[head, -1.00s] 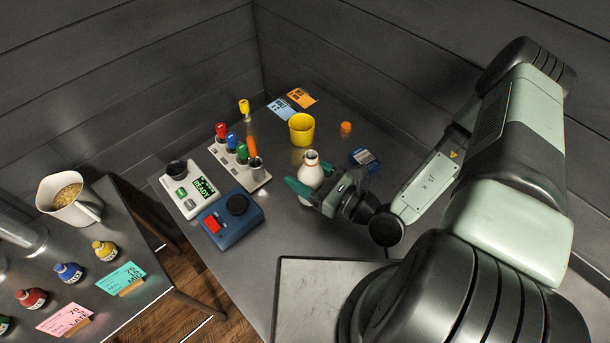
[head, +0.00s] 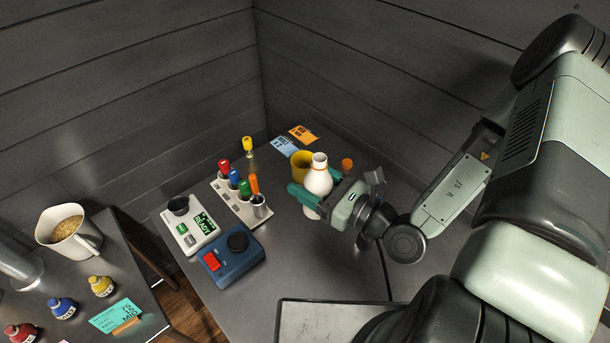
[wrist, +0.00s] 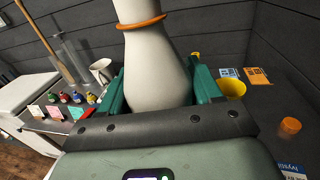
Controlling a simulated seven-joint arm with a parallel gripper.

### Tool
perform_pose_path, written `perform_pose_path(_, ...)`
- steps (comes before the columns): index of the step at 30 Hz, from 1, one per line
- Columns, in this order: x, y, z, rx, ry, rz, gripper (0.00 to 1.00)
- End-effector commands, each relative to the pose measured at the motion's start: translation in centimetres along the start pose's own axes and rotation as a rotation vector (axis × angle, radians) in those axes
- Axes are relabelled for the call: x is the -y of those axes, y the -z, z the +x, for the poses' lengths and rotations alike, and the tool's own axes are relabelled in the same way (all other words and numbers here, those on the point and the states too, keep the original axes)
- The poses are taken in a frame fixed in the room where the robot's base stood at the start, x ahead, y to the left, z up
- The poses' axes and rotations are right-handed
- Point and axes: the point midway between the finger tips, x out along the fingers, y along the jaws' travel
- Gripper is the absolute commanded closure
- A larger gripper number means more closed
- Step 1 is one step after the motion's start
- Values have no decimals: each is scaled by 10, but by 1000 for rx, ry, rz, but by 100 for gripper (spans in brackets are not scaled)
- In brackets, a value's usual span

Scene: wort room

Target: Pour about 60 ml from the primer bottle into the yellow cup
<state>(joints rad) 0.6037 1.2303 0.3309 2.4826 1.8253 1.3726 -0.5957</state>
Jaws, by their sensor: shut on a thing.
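A white bottle (head: 317,183) with an orange ring around its neck is held upright, its mouth open. My gripper (head: 312,196) is shut on it, with a green finger on each side of its body. The bottle fills the middle of the wrist view (wrist: 155,70). The yellow cup (head: 299,160) stands on the table just behind the bottle, which partly hides it in the head view. In the wrist view the cup (wrist: 233,88) is to the right of the bottle, apart from it. The inside of the bottle cannot be seen.
An orange cap (head: 347,165) lies right of the cup. Blue (head: 285,147) and orange (head: 303,134) cards lie behind.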

Motion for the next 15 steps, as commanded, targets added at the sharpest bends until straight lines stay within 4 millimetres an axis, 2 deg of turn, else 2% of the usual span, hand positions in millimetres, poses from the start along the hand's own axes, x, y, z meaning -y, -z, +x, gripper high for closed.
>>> perform_pose_path(5, 44, -33, -3, 20, 13, -15, 74)
perform_pose_path(9, 81, -68, -8, 30, 18, -18, 74)
perform_pose_path(15, 122, -117, -16, 29, 18, -15, 74)
